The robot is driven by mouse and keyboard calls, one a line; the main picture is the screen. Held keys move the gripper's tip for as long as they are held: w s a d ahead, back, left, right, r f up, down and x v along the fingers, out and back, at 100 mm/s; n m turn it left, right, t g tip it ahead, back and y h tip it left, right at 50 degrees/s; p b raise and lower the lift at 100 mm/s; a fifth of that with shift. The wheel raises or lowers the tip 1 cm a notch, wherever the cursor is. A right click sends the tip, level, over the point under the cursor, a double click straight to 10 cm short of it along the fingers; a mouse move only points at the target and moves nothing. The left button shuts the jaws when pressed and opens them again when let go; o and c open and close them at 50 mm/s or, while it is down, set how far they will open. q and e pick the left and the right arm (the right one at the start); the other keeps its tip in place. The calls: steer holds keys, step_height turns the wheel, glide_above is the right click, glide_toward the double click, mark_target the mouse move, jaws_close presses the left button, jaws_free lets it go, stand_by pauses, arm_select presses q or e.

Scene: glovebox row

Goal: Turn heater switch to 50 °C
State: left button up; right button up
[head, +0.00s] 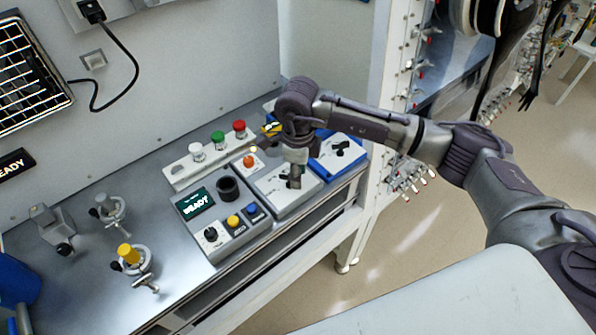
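My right gripper (295,178) points down over a grey-white switch box (268,185) on the bench. A dark knob on that box is partly hidden by the gripper. The fingertips are at or just above the knob; I cannot tell whether they touch it or how far apart they are. No temperature marking is legible, so I cannot confirm which control is the heater switch. A blue box with a white top and black knob (341,152) stands right of the gripper. My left gripper is not in view.
A strip with white, green and red-topped buttons (205,152) lies behind. Metal clamps (135,262) stand at left.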

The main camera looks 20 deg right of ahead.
step_height(320, 180, up, 12)
stand_by(0.5)
stand_by(0.3)
